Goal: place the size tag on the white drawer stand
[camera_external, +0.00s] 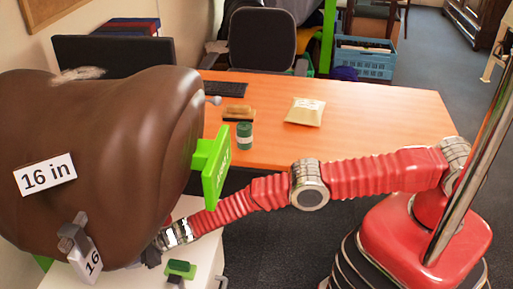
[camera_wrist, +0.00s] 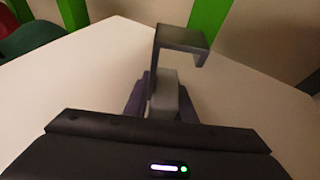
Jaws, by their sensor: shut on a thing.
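My gripper (camera_external: 152,256) is low beside the saddle, over the white drawer stand (camera_external: 205,248). In the wrist view my gripper (camera_wrist: 163,98) is shut on a grey block with a hook (camera_wrist: 180,40), which looks like the tag's clip. The stand's white top (camera_wrist: 70,90) lies below it. The external view does not show clearly where the fingers meet the tag.
A green bracket (camera_external: 213,168) stands out at the saddle's right. A small green block (camera_external: 181,268) lies on the stand near my gripper. The orange desk (camera_external: 370,105) behind holds a green jar (camera_external: 244,135) and a packet (camera_external: 305,112). Green uprights (camera_wrist: 208,18) rise beyond the top.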

